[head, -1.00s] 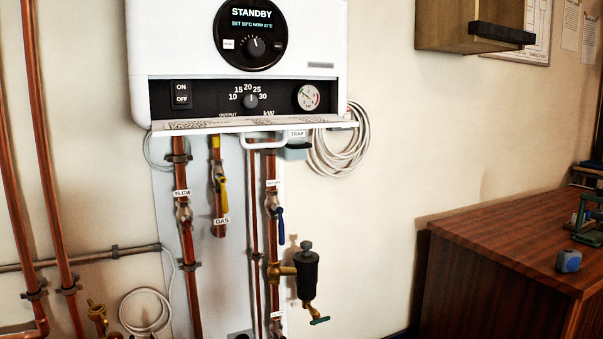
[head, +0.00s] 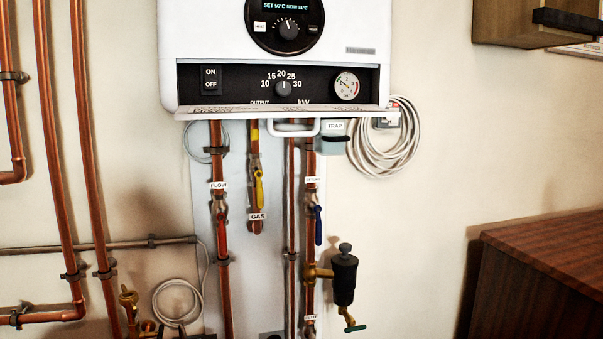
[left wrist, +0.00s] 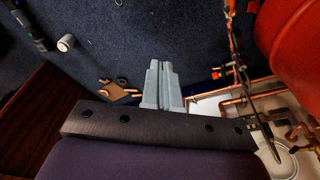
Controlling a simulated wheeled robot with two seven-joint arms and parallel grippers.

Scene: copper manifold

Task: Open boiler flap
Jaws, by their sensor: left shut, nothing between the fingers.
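The white boiler (head: 330,35) hangs on the wall in the head view. Its flap (head: 345,111) is folded down and shows as a thin, nearly edge-on ledge under the black control strip. A white bar handle (head: 293,131) hangs below the flap's front edge. The on/off switch, output knob (head: 283,88) and gauge (head: 346,85) are uncovered above it. My left gripper (left wrist: 161,65) shows only in the left wrist view. It is shut and empty, above the dark blue floor and apart from the boiler. My right gripper is in neither view.
Copper pipes with a yellow gas valve (head: 258,188) and a blue-handled valve (head: 318,225) run below the boiler. A black filter (head: 344,278) sticks out at the right. A wooden cabinet (head: 545,270) stands lower right. A red rounded tank (left wrist: 290,45) is near my left wrist.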

